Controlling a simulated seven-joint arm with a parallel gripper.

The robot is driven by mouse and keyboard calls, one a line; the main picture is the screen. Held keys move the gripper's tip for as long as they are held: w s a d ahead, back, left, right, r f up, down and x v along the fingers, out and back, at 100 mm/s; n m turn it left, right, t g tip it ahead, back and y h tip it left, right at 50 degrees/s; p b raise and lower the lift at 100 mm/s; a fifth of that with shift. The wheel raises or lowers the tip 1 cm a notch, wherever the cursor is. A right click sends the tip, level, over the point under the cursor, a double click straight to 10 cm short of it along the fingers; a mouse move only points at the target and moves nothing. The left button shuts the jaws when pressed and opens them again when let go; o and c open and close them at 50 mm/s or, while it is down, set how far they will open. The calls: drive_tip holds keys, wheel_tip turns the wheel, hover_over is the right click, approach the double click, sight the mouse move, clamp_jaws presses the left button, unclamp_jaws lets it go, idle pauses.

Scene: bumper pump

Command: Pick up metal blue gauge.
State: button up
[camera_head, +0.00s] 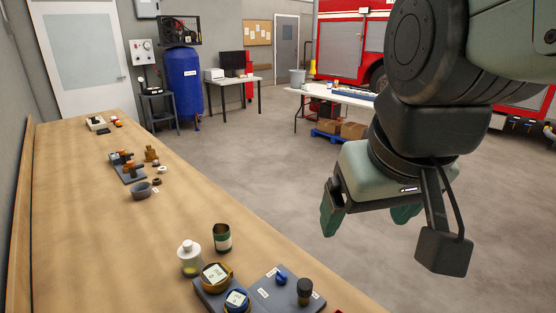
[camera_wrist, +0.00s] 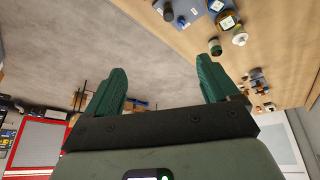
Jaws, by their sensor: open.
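The blue metal gauge (camera_head: 236,300), with a white labelled face, sits in a dark holder on the wooden bench at the bottom of the head view. It also shows at the top edge of the wrist view (camera_wrist: 215,5), partly cut off. A brass gauge (camera_head: 215,274) with a similar white face sits right beside it, and also shows in the wrist view (camera_wrist: 228,20). My gripper (camera_head: 366,220) is open and empty, in the air to the right of the bench and apart from the gauges. Its green fingers spread wide in the wrist view (camera_wrist: 162,78).
A grey plate (camera_head: 262,291) beside the gauges bears a small blue part (camera_head: 281,276) and a dark knob (camera_head: 304,290). A bottle (camera_head: 190,258) and a green can (camera_head: 222,238) stand just behind. Fittings and a grey bowl (camera_head: 141,191) lie farther along the bench.

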drive_tip(key=w+a+f+n+g, duration=0.2)
drive_tip(key=w+a+f+n, duration=0.3)
drive_tip(key=w, duration=0.4)
drive_tip(key=n+g, duration=0.3)
drive_tip(key=n, duration=0.3)
hover_over(236, 297)
drive_tip(key=f, duration=2.6)
drive_tip(key=shift+s, duration=0.2)
drive_tip(key=shift+w+f, duration=0.15)
drive_tip(key=shift+f, duration=3.05)
drive_tip(key=shift+c, duration=0.2)
